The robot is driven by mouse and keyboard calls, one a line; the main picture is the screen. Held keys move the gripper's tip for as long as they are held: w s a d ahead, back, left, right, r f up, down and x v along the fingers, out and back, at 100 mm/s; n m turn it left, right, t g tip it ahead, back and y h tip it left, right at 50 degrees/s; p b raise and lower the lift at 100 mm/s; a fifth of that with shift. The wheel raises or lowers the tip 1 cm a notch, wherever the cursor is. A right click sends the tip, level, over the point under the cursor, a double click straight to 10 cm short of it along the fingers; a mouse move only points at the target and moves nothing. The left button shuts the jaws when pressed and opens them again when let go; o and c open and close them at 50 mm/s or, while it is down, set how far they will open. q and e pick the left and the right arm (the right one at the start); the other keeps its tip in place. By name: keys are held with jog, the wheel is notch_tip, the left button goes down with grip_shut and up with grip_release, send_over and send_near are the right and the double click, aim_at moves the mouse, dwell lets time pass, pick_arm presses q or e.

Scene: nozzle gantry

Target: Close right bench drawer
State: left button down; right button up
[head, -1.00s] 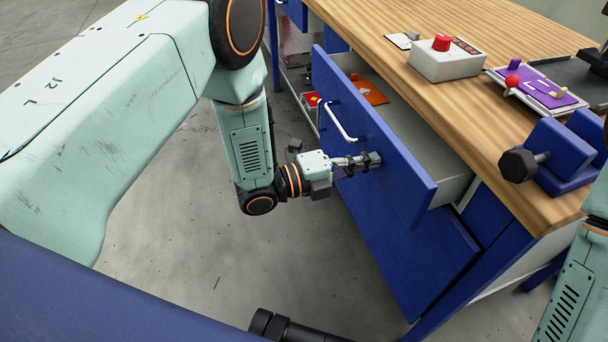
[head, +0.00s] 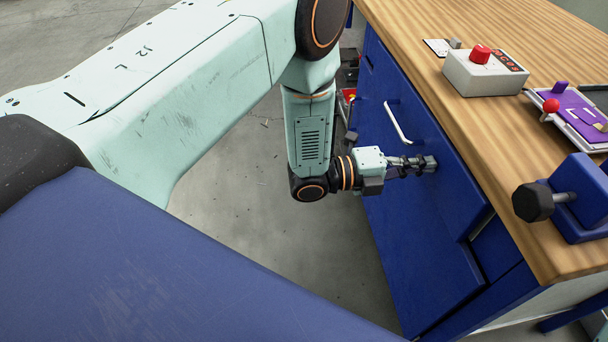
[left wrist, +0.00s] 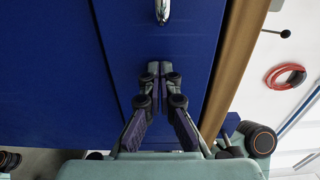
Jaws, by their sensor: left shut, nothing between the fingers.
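The blue bench drawer (head: 412,125) appears flush with the bench front in the head view, with no open gap showing above it. Its silver bar handle (head: 397,122) is on its front; part of the handle shows at the top of the left wrist view (left wrist: 162,10). My left gripper (head: 430,163) is shut and empty, its fingertips against or very close to the drawer front, below and to the right of the handle. In the left wrist view the closed fingers (left wrist: 160,72) point at the blue panel. My right gripper is not in view.
The wooden bench top (head: 450,120) holds a grey box with a red button (head: 482,72), a purple panel with a red knob (head: 575,112) and a blue block with a black knob (head: 575,195). Grey floor (head: 270,240) is clear left of the bench.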

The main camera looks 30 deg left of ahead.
pick_arm(q)
jog(key=shift+w+d, duration=0.35)
jog(key=shift+d, duration=0.15)
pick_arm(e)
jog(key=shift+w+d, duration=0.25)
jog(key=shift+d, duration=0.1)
pick_arm(q)
jog(key=shift+r, duration=0.1)
jog(key=shift+w, duration=0.1)
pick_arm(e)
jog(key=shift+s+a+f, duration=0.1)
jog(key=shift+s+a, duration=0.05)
